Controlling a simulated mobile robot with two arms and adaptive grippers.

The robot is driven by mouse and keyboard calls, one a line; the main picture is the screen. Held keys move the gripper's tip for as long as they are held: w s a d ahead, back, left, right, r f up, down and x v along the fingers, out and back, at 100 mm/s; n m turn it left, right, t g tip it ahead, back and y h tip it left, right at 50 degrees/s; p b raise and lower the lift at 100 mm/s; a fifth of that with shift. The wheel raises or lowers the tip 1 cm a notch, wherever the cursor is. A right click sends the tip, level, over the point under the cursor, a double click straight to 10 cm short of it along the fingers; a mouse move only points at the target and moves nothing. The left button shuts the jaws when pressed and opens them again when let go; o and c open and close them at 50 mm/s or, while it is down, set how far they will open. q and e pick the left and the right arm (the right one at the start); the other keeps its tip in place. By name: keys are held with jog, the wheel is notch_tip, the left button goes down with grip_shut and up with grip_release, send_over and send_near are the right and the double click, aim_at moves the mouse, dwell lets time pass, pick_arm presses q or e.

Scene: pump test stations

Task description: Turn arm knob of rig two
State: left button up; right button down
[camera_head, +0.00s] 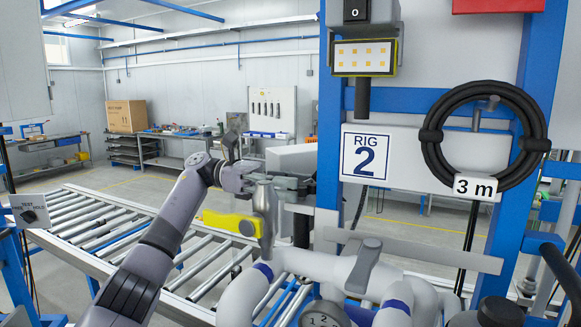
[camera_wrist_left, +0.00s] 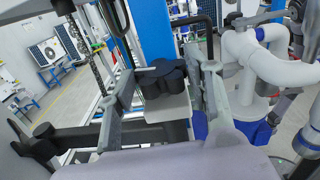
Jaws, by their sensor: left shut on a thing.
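Rig two stands at the right of the head view, marked by a white sign reading RIG 2 (camera_head: 366,155) on its blue frame. My left gripper (camera_head: 298,189) reaches in from the left, beside the left edge of that frame. In the left wrist view, a black lobed knob (camera_wrist_left: 160,78) sits between the fingers of my left gripper (camera_wrist_left: 165,88), which is shut on it. In the head view the knob is hidden or hard to make out behind the gripper. My right gripper is in neither view.
A yellow-handled lever (camera_head: 229,222) lies just below the left gripper. White pipes (camera_head: 300,265) and a grey valve handle (camera_head: 364,265) crowd the front. A coiled black hose (camera_head: 432,150) hangs at right. A roller conveyor (camera_head: 100,222) runs at left.

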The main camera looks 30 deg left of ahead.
pick_arm(q)
jog(key=shift+w+m+g+p, duration=0.15)
jog(key=shift+m+g+p, duration=0.6)
jog(key=shift+g, duration=0.25)
jog(key=o, duration=1.1)
jog(key=shift+o, duration=0.2)
notch_tip(320, 180, up, 10)
jog(key=shift+f, duration=0.1)
